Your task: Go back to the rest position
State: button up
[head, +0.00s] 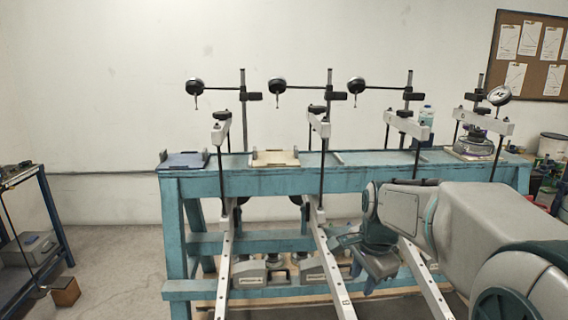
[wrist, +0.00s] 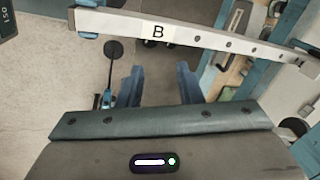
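My gripper (head: 372,278) hangs low in front of the teal bench (head: 262,178), between two of the long white lever beams. In the wrist view its two blue fingers (wrist: 160,75) stand well apart, with nothing between them but the background. A white lever beam marked B (wrist: 195,36) crosses the top of the wrist view beyond the fingertips; I see no contact with it. In the head view the second beam (head: 332,262) lies left of my gripper and the third beam (head: 424,280) passes close on its right.
Dial gauges (head: 277,86) on posts stand along the bench top. A blue tray (head: 184,160) and a cream tray (head: 274,158) sit on it. Weights (head: 250,274) lie on the low shelf.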

jog(key=s+a+f+n, duration=0.1)
jog(key=s+f+n, duration=0.1)
jog(key=s+n, duration=0.4)
jog(key=s+f+n, duration=0.1)
jog(key=s+n, duration=0.6)
jog(key=s, duration=0.4)
jog(key=shift+s+a+f, duration=0.25)
jog(key=shift+a+f, duration=0.1)
jog(key=shift+a, duration=0.05)
